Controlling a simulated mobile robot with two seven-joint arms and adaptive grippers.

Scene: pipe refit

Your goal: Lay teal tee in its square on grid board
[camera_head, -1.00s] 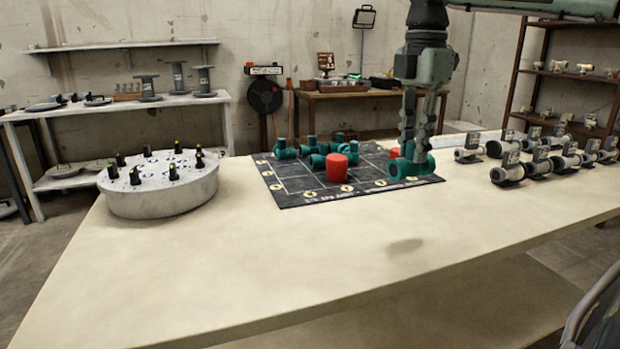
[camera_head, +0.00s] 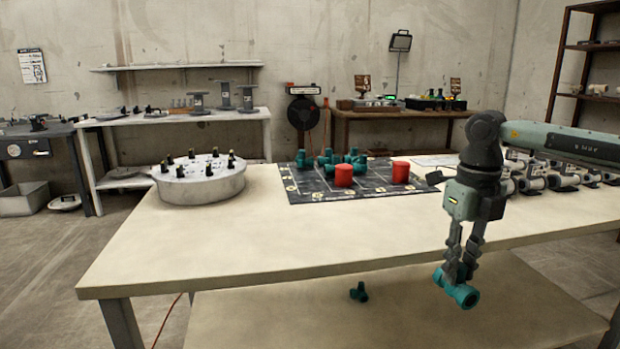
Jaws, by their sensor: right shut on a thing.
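The black grid board (camera_head: 310,191) lies on the cream table. Several teal fittings (camera_head: 345,162) and two red cylinders, one nearer the middle (camera_head: 343,175) and one to the right (camera_head: 400,172), stand on it. My right gripper (camera_head: 456,274) points down at the table's near edge, in front of and right of the board. It is shut on a teal tee (camera_head: 461,294), which hangs apart from the board. Another teal tee (camera_head: 358,292) lies lower down, below the tabletop. My left gripper is not in view.
A round white stand (camera_head: 198,183) with several black pegs is left of the board. Grey pipe fittings (camera_head: 563,181) line the table's right side, partly behind my right arm. The tabletop's front left is clear. A lower shelf (camera_head: 300,315) shows under the table.

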